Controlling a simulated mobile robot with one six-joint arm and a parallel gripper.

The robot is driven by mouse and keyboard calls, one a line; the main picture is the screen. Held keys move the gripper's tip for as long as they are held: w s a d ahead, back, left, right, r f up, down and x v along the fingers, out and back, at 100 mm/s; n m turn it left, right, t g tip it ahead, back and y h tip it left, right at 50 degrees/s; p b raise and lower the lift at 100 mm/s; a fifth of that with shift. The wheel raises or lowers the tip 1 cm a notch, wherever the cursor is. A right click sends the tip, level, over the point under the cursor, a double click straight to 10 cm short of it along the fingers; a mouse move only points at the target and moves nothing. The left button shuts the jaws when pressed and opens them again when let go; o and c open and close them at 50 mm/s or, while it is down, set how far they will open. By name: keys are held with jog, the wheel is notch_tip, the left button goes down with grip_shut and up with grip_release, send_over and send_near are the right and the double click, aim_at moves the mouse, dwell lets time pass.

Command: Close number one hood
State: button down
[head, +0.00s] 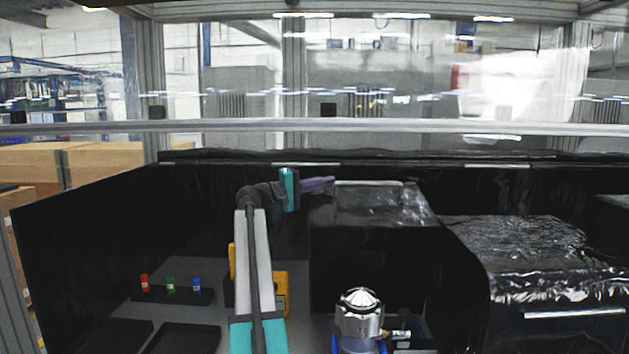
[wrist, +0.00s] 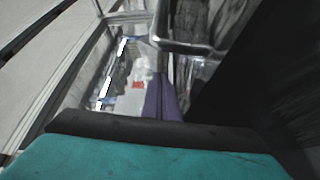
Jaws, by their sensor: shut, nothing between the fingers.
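The middle black hood (head: 375,205) stands open, with its glossy cover raised and a light handle bar (head: 368,183) along its top far edge. No number shows on it, so I cannot tell if it is number one. A silver chuck-like part (head: 359,312) shows below its dark opening. My gripper (head: 332,183) has purple fingers, shut and empty, at the left end of the handle bar. I cannot tell whether they touch. In the wrist view the purple fingers (wrist: 161,98) point away beside a grey rounded bar (wrist: 185,47), probably the handle.
A second glossy black hood (head: 540,260) at the right is down, with a light handle (head: 575,313) at its front. Red, green and blue small pieces (head: 170,285) sit on a black holder at the left. A yellow device (head: 281,292) is behind my arm. Black panels enclose the back and left.

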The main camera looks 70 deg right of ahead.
aim_at(326, 197)
jog(key=shift+s+a+f+p, duration=0.15)
jog(key=shift+s+a+p, duration=0.1)
jog(key=shift+a, duration=0.3)
jog(key=shift+s+a+f+p, duration=0.1)
jog(key=shift+s+a+p, duration=0.15)
jog(key=shift+a, duration=0.35)
jog(key=shift+s+a+f+p, duration=0.15)
jog(key=shift+s+a+p, duration=0.1)
jog(key=shift+a, duration=0.3)
jog(key=shift+a, duration=0.1)
